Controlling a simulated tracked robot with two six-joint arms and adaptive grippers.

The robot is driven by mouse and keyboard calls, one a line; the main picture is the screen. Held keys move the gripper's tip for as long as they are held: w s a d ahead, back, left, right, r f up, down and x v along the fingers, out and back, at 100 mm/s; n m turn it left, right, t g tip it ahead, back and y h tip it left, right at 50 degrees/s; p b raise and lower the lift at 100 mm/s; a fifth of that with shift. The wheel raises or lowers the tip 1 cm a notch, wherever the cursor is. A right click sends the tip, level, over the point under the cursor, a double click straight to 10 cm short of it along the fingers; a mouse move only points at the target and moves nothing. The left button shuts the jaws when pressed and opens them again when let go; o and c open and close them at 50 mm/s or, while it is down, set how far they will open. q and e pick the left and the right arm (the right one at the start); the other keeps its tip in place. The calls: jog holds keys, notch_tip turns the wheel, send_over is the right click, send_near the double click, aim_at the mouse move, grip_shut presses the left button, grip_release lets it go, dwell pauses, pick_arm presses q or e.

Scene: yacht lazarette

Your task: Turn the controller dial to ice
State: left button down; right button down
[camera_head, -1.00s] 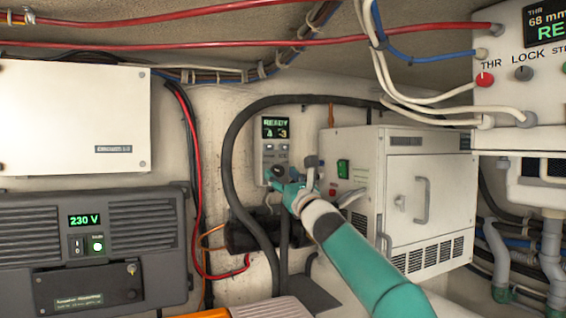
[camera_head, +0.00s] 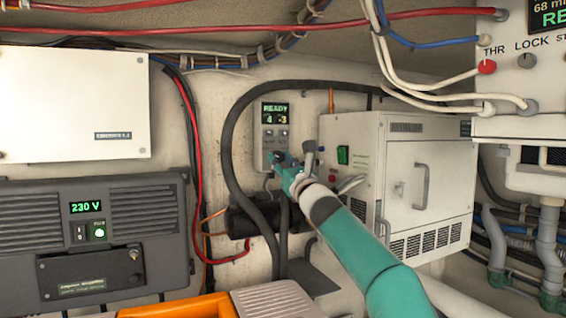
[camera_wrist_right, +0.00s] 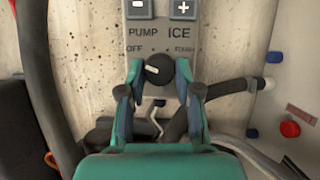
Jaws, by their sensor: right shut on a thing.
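The controller (camera_head: 274,133) is a tall pale panel on the back wall, with a green-lit display reading READY. In the right wrist view, its black round dial (camera_wrist_right: 159,68) sits below the labels OFF, PUMP, ICE and one that is probably FRIDGE. A pale mark shows on the dial's left side, pointing roughly left and up. My right gripper (camera_head: 281,163) is at the lower part of the controller and covers the dial in the head view. In the wrist view its two fingers (camera_wrist_right: 159,75) are on either side of the dial, shut on it. My left gripper is not in view.
A thick black hose (camera_head: 228,150) loops around the controller's left side and top. A white metal box (camera_head: 430,185) with a handle stands close on the right. A dark 230 V unit (camera_head: 145,215) is at left. An orange object (camera_head: 180,307) shows at the bottom edge.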

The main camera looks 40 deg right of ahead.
jog(key=m+h+b, duration=0.1)
jog(key=m, duration=0.2)
jog(key=m+g+h+b, duration=0.1)
jog(key=m+h+b, duration=0.1)
jog(key=m, duration=0.2)
jog(key=shift+a+g+h, duration=0.15)
jog(key=shift+g+h, duration=0.15)
jog(key=shift+a+m+g+h, duration=0.1)
jog(key=shift+m+g+h, duration=0.2)
jog(key=shift+m, duration=0.4)
jog(key=shift+w+r+m+g+h, duration=0.1)
jog(key=shift+m+g+h, duration=0.3)
jog(key=shift+m, duration=0.7)
jog(key=m+g, duration=0.1)
jog(key=m, duration=0.2)
jog(key=shift+a+r+m+h+p, duration=0.1)
jog(key=shift+m+h+p, duration=0.2)
jog(key=m+g+p, duration=0.1)
jog(key=m, duration=0.2)
jog(key=shift+r+g+p, duration=0.1)
jog(key=shift+g+p, duration=0.2)
jog(key=m+g+p, duration=0.1)
jog(key=m+p, duration=0.1)
jog(key=m, duration=0.2)
jog(key=shift+g+p, duration=0.35)
jog(key=shift+g, duration=0.05)
jog(key=shift+m+p, duration=0.4)
jog(key=shift+m, duration=0.3)
jog(key=shift+f, duration=0.25)
